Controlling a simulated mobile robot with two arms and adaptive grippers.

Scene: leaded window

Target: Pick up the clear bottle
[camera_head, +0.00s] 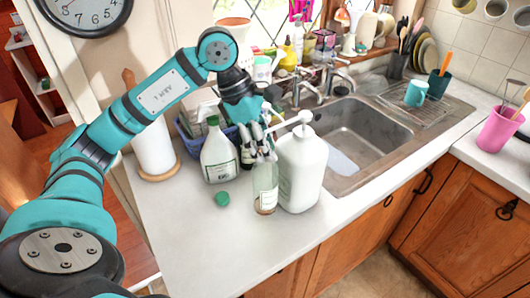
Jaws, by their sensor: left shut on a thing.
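The clear bottle (265,186) stands upright near the front edge of the counter, with a little amber liquid at its bottom. My left gripper (259,154) reaches down from above and is shut on the bottle's upper part, which its fingers partly hide. The bottle's base appears to be at counter level; I cannot tell whether it touches. My right gripper is not in view.
A large white pump bottle (301,172) stands close on the right of the clear bottle. A white spray bottle (218,153) and a green cap (222,199) are on the left. The sink (352,133) lies to the right. The counter's front left (200,245) is clear.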

